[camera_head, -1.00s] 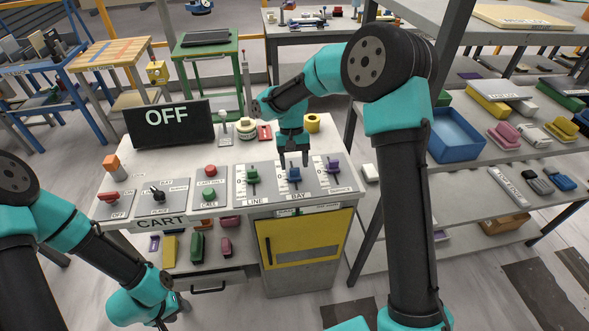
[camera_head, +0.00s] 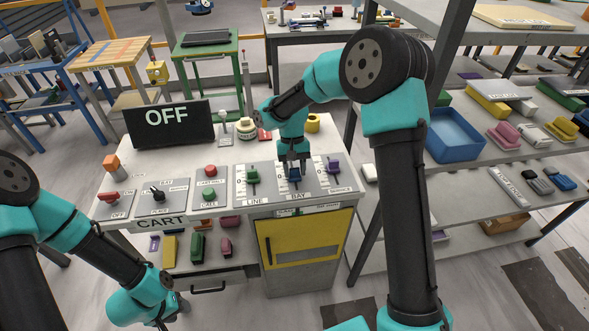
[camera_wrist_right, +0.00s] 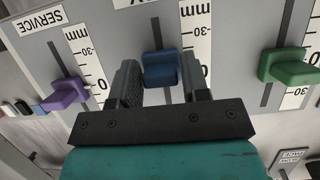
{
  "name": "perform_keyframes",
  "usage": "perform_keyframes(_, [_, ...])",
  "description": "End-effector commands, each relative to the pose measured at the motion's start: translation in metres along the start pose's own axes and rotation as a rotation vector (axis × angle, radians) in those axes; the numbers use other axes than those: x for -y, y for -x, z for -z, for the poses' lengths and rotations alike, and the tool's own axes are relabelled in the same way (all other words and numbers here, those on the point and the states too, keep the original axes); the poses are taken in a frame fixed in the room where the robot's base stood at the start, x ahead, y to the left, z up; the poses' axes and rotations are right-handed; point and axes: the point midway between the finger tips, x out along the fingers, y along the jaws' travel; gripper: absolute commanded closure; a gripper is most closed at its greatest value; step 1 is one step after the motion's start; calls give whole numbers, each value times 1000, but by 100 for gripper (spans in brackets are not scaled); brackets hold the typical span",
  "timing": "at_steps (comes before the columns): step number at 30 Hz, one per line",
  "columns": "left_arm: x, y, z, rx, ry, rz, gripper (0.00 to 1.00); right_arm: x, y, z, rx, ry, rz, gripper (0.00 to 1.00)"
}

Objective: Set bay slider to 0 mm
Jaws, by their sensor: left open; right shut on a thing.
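The bay slider is a blue knob (camera_head: 294,178) in a slot on the grey panel, above the BAY label, between the green line slider (camera_head: 253,176) and the purple service slider (camera_head: 332,167). My right gripper (camera_head: 294,163) is down over the blue knob, shut on it. In the right wrist view the blue knob (camera_wrist_right: 161,68) sits between the two fingers (camera_wrist_right: 160,82). Its scale shows a 30 mark beyond the knob; a finger hides part of the scale, so I cannot read the setting. My left gripper (camera_head: 168,322) is open and empty, low in front of the cart.
The purple knob (camera_wrist_right: 66,94) and green knob (camera_wrist_right: 288,68) stand close on either side of my right fingers. A dark OFF display (camera_head: 169,124) stands behind the panel. The red switch (camera_head: 109,197), black rotary knob (camera_head: 157,192) and call buttons (camera_head: 209,182) are further left.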

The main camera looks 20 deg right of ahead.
Motion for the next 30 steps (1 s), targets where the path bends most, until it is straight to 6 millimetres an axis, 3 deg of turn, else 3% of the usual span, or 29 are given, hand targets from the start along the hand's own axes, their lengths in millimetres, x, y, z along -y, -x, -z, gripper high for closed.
perform_keyframes(6, [0,0,0,0,0,0,57,0,0,0,0,0,0,100])
perform_keyframes(15, [0,0,0,0,0,0,57,0,6,14,-1,-1,0,100])
perform_keyframes(22, [0,0,0,0,0,0,57,0,6,14,-1,-1,0,100])
perform_keyframes(23, [0,0,0,0,0,0,57,0,6,14,-1,0,0,56])
perform_keyframes(28, [0,0,0,0,0,0,57,0,6,14,-1,0,0,40])
perform_keyframes(30, [0,0,0,0,0,0,57,0,6,14,0,0,0,40])
